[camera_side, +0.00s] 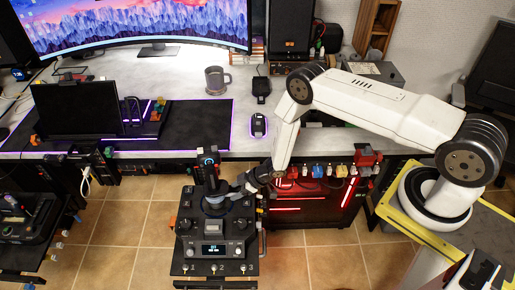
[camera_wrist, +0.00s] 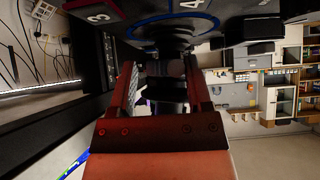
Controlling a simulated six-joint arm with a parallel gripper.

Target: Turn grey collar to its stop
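The flight stick (camera_side: 209,165) stands upright on a dark control box (camera_side: 214,262). A grey collar (camera_side: 215,200) sits round the lower part of the stick, partly hidden by my gripper in the side view. My gripper (camera_side: 232,192) reaches in from the right at the height of the collar. In the wrist view, the two fingers of my gripper (camera_wrist: 164,82) are spread either side of a dark round shaft (camera_wrist: 165,88). A thin gap shows by the left finger. Contact on the right side is too dark to tell.
The box carries a small display (camera_side: 213,250) and several switches along its front. A desk (camera_side: 190,145) with a black mat (camera_side: 190,122) and mouse (camera_side: 258,126) stands behind. A red-lit unit (camera_side: 312,205) is to the right, under my arm.

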